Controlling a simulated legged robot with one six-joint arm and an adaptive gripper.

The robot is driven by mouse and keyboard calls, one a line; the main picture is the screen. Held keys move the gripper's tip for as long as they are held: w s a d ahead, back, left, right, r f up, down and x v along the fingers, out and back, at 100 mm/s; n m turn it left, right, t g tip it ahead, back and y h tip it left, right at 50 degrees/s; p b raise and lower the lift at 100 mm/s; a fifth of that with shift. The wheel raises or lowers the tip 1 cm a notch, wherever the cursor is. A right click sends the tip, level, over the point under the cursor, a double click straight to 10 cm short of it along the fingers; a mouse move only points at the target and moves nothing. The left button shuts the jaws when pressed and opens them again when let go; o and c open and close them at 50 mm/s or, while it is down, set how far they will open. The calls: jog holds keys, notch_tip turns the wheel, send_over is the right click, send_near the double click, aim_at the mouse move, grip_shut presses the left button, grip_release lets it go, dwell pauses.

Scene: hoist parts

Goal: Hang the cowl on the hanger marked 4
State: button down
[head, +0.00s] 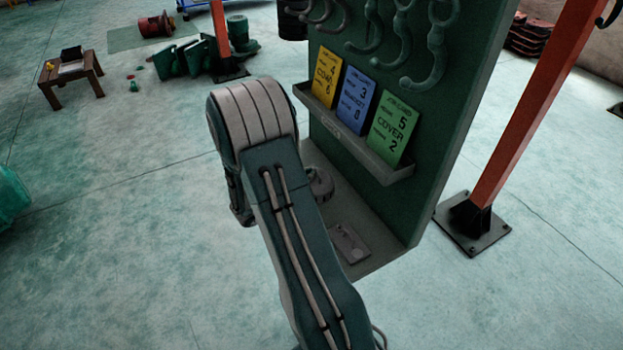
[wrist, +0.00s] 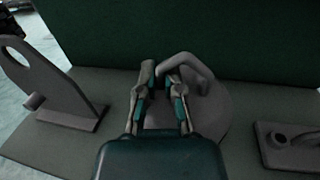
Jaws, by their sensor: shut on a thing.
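A domed grey part with a bent, hook-like handle, which I take for the cowl (wrist: 212,105), sits on the shelf against the green board. It shows in the wrist view and partly beside my arm in the head view (head: 320,184). My gripper (wrist: 160,76) is shut on its handle; the exact contact is dark and partly hidden by the fingers. In the head view my arm hides the gripper. Several grey hooked hangers (head: 432,45) hang at the top of the board; their number marks are not visible. The yellow card (head: 325,78) reads 4, apparently cowl, and 6.
A grey plate with a large hole (wrist: 38,78) stands left of the cowl; a flat grey plate with a boss (wrist: 290,142) lies right. Blue (head: 356,103) and green (head: 393,130) cards stand in the card ledge (head: 350,144). An orange post (head: 535,100) rises at right.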

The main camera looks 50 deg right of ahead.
jog(key=f, duration=0.2)
jog(key=shift+w+d+f, duration=0.15)
jog(key=shift+w+f, duration=0.15)
jog(key=shift+w, duration=0.05)
jog(key=shift+f, duration=0.45)
jog(key=shift+f, duration=0.15)
jog(key=c, duration=0.8)
grip_release()
jog(key=shift+f, duration=0.1)
